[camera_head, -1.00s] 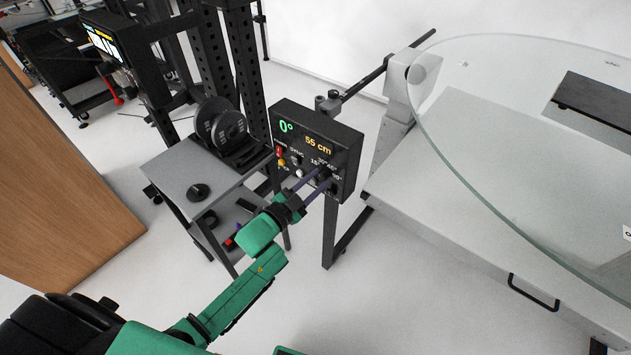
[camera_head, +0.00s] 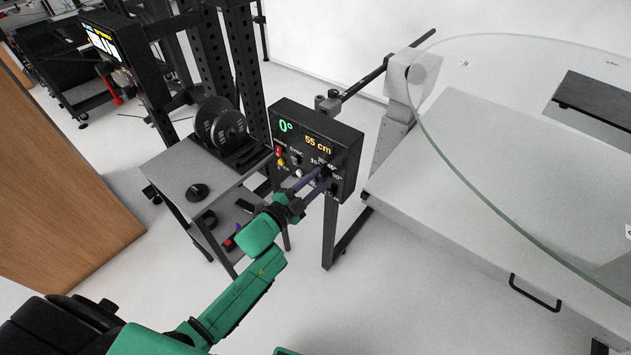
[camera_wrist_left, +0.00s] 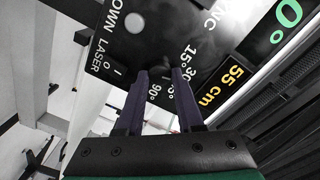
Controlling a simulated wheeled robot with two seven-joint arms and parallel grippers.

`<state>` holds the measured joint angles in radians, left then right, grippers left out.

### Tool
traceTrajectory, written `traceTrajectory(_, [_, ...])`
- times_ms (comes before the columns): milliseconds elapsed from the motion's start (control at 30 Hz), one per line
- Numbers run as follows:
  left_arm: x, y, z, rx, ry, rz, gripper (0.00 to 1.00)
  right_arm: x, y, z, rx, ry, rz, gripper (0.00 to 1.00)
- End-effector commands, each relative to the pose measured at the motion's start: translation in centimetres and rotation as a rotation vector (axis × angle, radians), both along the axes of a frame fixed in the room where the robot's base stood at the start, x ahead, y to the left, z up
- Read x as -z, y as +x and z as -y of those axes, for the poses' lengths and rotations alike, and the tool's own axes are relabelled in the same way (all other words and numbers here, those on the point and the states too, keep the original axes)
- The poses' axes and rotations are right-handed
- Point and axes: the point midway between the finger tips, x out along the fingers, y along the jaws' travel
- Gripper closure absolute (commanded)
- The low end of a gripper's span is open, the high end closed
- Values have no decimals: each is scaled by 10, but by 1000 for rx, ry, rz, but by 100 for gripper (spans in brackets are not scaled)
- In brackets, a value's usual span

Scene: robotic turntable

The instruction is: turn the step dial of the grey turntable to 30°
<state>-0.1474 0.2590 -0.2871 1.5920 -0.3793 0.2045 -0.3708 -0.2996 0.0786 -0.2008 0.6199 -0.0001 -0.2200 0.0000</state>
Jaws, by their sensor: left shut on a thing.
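The black control box (camera_head: 316,150) of the turntable stands on a post, its display reading 0° in green and 55 cm in orange. The step dial (camera_head: 325,173) is at the lower right of its panel, mostly hidden by my fingers. My left gripper (camera_head: 324,180) has its two purple fingers at the dial, shut on it. In the left wrist view the fingertips (camera_wrist_left: 161,74) reach the panel beside the labels 15°, 30° and 90°. The dial's pointer cannot be made out. My right gripper is out of view.
The turntable's round glass top (camera_head: 530,140) and white base fill the right. A grey cart (camera_head: 185,180) with black discs stands left of the box. Red, yellow and white controls sit left of the dial. A wooden panel (camera_head: 60,190) is at far left.

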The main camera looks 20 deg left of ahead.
Motion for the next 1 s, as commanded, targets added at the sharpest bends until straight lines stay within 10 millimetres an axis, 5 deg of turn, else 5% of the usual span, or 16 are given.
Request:
traceTrajectory(67, [0, 0, 0, 0, -1, 0, 100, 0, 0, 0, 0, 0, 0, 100])
traceTrajectory(100, [0, 0, 0, 1, -1, -1, 60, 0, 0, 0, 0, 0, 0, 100])
traceTrajectory(167, [0, 0, 0, 1, -1, -1, 37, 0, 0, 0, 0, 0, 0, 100])
traceTrajectory(200, [0, 0, 0, 1, -1, -1, 34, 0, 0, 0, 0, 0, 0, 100])
traceTrajectory(633, [1, -11, -5, -1, -2, -4, 34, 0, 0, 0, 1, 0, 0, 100])
traceTrajectory(1000, [0, -105, -44, 0, 0, -7, 34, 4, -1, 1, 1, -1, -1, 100])
